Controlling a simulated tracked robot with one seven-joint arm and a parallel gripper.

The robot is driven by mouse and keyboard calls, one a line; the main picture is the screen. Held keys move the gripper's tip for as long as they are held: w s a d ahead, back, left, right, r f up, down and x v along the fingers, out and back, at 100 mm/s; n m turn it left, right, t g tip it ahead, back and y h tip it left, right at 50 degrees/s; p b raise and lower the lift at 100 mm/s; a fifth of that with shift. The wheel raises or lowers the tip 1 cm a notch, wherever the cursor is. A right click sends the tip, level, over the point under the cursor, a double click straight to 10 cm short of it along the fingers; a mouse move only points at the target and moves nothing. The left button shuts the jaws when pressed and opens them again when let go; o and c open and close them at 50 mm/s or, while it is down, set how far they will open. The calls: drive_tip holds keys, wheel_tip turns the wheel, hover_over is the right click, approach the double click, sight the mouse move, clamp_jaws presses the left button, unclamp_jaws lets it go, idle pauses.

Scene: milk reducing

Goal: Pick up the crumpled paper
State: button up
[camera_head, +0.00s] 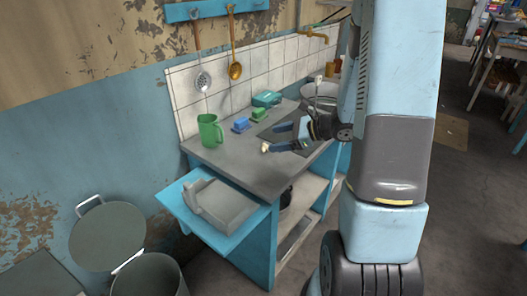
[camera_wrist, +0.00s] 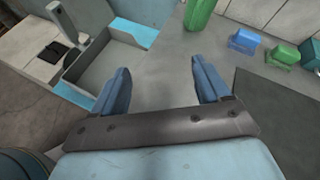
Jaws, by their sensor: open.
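My gripper (camera_head: 271,138) is over the grey counter (camera_head: 235,165) in the head view, its two blue fingers spread and pointing left. In the wrist view my gripper (camera_wrist: 161,66) is open, with only bare counter (camera_wrist: 165,60) showing between the fingers. I cannot make out any crumpled paper for certain in either view. A small pale spot shows at the tip of the nearer finger in the head view, and I cannot tell what it is.
A bin (camera_head: 150,278) stands at lower left. A metal pot (camera_head: 320,92) is behind.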

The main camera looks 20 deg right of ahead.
sight(267, 150)
drive_tip(key=w+d+f+m+t+h, duration=0.1)
drive_tip(key=d+f+m, duration=0.1)
drive_tip(key=f, duration=0.1)
drive_tip(key=w+d+f+m+t, duration=0.1)
drive_tip(key=d+f+m, duration=0.1)
drive_tip(key=d+f, duration=0.1)
drive_tip(key=w+d+f+m+t+h, duration=0.1)
drive_tip(key=d+f+m, duration=0.1)
drive_tip(key=f, duration=0.1)
drive_tip(key=shift+w+d+m+t+h, duration=0.15)
drive_tip(key=shift+w+m+t+h, duration=0.15)
drive_tip(key=shift+w+m+t, duration=0.1)
drive_tip(key=x, duration=1.3)
drive_tip(key=shift+w+f, duration=0.25)
drive_tip(key=c, duration=1.1)
drive_tip(key=shift+r, duration=0.1)
drive_tip(key=shift+r, duration=0.6)
wheel_tip(267, 150, up, 2)
drive_tip(key=shift+s+r, duration=0.15)
drive_tip(key=s+d+r, duration=0.4)
drive_tip(key=s+r, duration=0.5)
drive_tip(key=s, duration=0.4)
drive_tip(key=shift+r, duration=0.2)
drive_tip(key=shift+d, duration=0.1)
